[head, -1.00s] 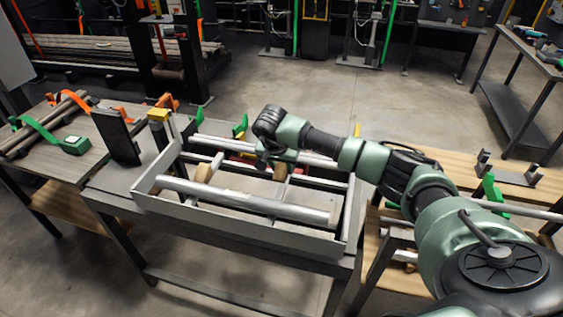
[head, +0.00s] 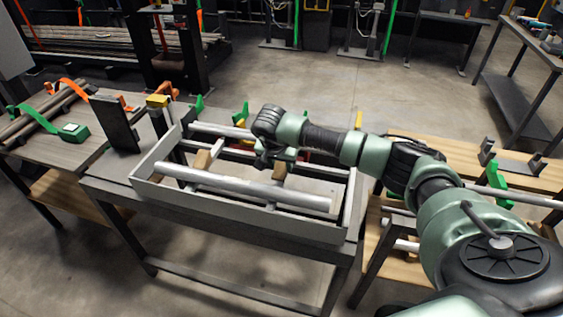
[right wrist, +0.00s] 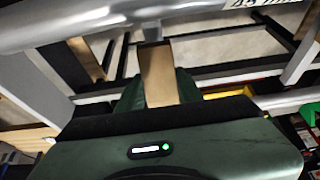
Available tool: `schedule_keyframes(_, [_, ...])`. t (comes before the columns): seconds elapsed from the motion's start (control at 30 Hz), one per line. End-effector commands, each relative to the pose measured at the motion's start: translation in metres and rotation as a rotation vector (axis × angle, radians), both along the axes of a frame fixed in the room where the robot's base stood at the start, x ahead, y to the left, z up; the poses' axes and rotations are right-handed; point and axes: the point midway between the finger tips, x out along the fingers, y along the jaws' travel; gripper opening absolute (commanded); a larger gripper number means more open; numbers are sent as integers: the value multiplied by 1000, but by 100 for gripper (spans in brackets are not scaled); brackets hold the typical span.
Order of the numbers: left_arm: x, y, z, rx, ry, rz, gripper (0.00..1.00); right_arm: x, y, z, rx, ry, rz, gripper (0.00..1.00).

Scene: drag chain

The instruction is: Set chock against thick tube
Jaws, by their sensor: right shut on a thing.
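The thick tube (head: 235,184) is a grey metal cylinder lying lengthwise in the front of a grey frame tray (head: 240,226). It crosses the top left of the right wrist view (right wrist: 85,22). My right gripper (head: 276,158) is over the tray, behind the tube. It is shut on a wooden chock (right wrist: 157,76), which also shows in the head view (head: 280,172). The chock is just behind the tube; a narrow gap seems to show between them in the wrist view. A second wooden chock (head: 202,161) sits behind the tube farther left. My left gripper is not seen.
Thinner tubes (head: 215,129) run along the tray's back, with green clamps (head: 241,112) behind. A dark upright plate (head: 114,123) and a green-strapped bundle (head: 40,117) are at left. A wooden bench (head: 520,187) stands at right.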

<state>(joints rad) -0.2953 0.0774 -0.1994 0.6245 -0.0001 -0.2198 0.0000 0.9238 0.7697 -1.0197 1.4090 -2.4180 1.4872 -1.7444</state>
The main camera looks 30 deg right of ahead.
Motion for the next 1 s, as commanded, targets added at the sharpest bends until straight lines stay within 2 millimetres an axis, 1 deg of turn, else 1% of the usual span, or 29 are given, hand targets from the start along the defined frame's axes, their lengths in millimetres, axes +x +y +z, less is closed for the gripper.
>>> schedule_keyframes(0.07, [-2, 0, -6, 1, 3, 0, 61, -1, 1, -7, 0, 0, 1, 0])
schedule_keyframes(0.23, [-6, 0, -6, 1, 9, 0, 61, -6, 7, -11, 0, 0, 1, 0])
schedule_keyframes(0.5, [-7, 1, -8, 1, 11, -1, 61, -12, 14, -20, 0, 0, 0, 0])
schedule_keyframes(0.97, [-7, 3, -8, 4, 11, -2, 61, -14, 16, -22, 0, 0, 0, 0])
schedule_keyframes(1.0, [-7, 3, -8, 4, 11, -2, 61, -14, 16, -22, 0, 0, 0, 44])
